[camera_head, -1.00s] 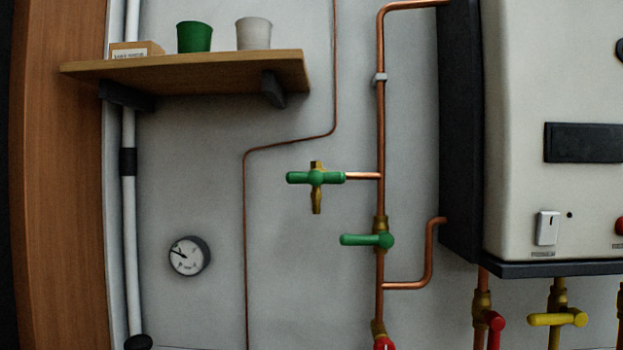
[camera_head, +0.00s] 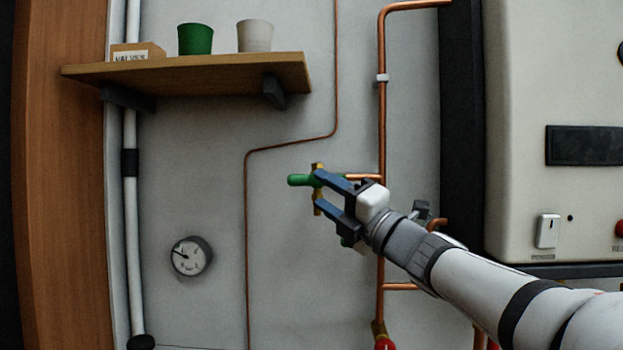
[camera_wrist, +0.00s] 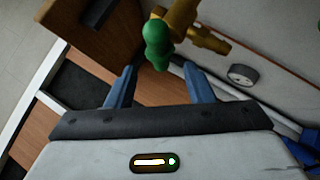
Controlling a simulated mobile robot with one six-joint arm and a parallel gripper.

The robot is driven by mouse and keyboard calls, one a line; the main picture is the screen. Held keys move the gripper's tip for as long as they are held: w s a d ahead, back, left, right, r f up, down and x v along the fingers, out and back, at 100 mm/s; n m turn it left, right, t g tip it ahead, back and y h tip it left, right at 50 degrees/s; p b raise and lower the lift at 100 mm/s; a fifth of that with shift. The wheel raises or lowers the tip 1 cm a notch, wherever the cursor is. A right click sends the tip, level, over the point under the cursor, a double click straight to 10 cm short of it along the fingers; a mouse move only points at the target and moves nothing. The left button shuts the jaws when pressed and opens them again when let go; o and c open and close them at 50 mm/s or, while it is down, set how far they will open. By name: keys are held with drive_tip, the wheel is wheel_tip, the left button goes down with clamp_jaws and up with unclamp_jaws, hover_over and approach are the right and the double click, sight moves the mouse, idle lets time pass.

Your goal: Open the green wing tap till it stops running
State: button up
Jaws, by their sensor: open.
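The green wing tap (camera_head: 300,180) sits on a brass body at the end of a short copper branch pipe. Its handle lies level, and its right part is hidden behind my gripper in the head view. My gripper (camera_head: 325,190) is open, with its blue fingers just in front of the tap. In the wrist view the green handle (camera_wrist: 157,45) and brass body (camera_wrist: 180,20) show beyond the open fingers of my gripper (camera_wrist: 160,85). The handle lies roughly between the finger directions, and nothing is held. Whether the fingers touch it, I cannot tell.
A shelf (camera_head: 205,72) with a green pot (camera_head: 195,39), a pale pot (camera_head: 255,36) and a box (camera_head: 137,52) is above left. A gauge (camera_head: 191,256) is on the wall below left. A vertical copper pipe (camera_head: 382,130) and the boiler (camera_head: 520,120) stand to the right.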

sight(313, 185)
drive_tip(key=p+x, duration=0.1)
drive_tip(key=x, duration=0.4)
drive_tip(key=shift+w+a+r, duration=0.15)
drive_tip(key=shift+w+a, duration=0.1)
drive_tip(key=shift+w, duration=0.05)
drive_tip(key=shift+c, duration=0.5)
drive_tip(key=c, duration=0.8)
